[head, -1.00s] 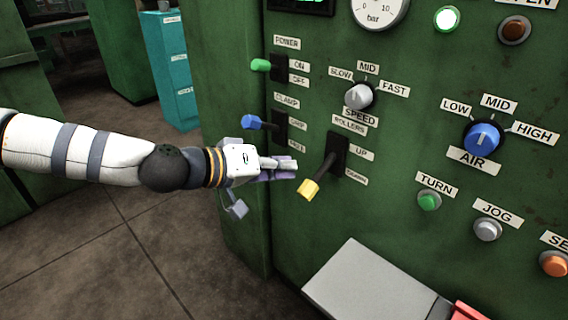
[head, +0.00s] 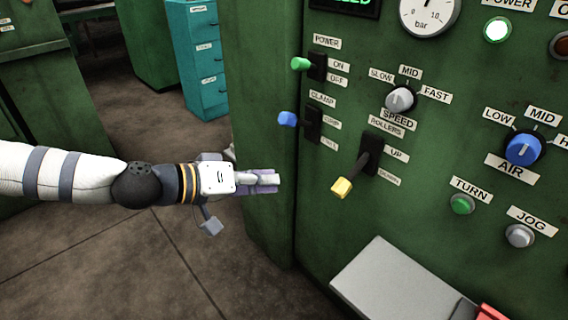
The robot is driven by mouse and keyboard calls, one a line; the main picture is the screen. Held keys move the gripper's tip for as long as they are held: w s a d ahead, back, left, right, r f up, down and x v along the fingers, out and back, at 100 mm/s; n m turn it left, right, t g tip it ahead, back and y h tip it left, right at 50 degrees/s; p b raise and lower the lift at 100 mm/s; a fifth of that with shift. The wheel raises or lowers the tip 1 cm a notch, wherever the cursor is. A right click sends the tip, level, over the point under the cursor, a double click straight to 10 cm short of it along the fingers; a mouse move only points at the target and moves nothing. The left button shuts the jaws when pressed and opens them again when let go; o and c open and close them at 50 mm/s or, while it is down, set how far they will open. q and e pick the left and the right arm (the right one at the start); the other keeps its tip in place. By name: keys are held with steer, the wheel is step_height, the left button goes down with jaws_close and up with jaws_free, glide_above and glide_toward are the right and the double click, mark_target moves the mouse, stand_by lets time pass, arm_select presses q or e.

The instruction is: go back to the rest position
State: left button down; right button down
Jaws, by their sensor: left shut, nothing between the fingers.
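My left gripper (head: 268,182) is in the head view, its arm coming in from the left. It is shut and empty, in front of the left edge of the green control panel (head: 330,215). To its right is the yellow-tipped rollers lever (head: 342,187), angled down, apart from the fingers. Above it is the blue clamp lever (head: 288,118). Above that is the green power lever (head: 300,63), beside the ON label. My right gripper is not in view.
The panel also carries a grey speed knob (head: 400,99), a blue air knob (head: 523,148) and push buttons. A grey box (head: 395,285) juts out below. A teal cabinet (head: 203,60) stands behind at the left. The floor (head: 120,265) at lower left is clear.

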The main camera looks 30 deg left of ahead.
arm_select(q)
steer(key=shift+s+a+f, duration=0.1)
steer(key=shift+s, duration=0.15)
